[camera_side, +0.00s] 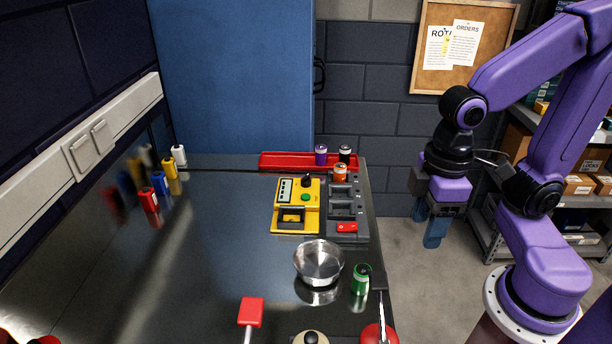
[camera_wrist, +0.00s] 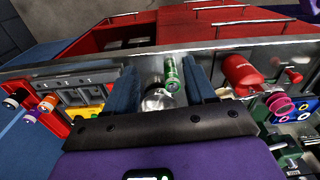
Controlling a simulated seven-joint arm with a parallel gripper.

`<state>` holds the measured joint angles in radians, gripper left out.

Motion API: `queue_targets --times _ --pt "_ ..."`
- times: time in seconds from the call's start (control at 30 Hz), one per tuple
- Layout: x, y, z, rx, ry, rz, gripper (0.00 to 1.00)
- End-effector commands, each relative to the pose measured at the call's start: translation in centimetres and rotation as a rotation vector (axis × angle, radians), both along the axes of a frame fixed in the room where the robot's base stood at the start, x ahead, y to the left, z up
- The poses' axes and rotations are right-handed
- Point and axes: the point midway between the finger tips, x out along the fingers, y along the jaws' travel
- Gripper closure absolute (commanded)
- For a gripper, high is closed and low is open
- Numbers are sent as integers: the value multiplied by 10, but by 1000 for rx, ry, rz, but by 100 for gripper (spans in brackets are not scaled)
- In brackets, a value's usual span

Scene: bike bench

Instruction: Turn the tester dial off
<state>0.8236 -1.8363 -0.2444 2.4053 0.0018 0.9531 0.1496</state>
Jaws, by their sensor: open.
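The yellow tester (camera_side: 283,215) stands toward the back right of the dark bench, with a pale display panel and a green button (camera_side: 305,197). Its black dial (camera_side: 307,181) is near the top right corner; its setting is too small to read. In the wrist view a small yellow patch (camera_wrist: 88,112), probably the tester, shows at the lower left, mostly hidden behind my gripper's body. My gripper (camera_side: 428,222) hangs in the air right of the bench edge, well apart from the tester. In the wrist view my gripper (camera_wrist: 160,68) is open, with nothing held.
A grey charger-like block (camera_side: 346,208) stands right against the tester, with an orange-topped battery (camera_side: 340,173) at its back. A red tray (camera_side: 280,160) lies behind. A metal bowl (camera_side: 319,261) and a green can (camera_side: 361,279) stand in front. The bench's left middle is clear.

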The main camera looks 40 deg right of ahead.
Motion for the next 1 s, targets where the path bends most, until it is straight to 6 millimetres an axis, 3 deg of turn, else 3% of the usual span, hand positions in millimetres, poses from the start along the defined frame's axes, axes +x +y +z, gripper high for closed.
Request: queue_targets --times 0.23,0.5,0.77,1.0 --pt "73 27 21 0 10 -482 45" --pt "154 39 41 1 19 -1010 45" --pt "229 31 55 3 26 -1518 45" --pt "290 7 64 6 31 -1988 45"
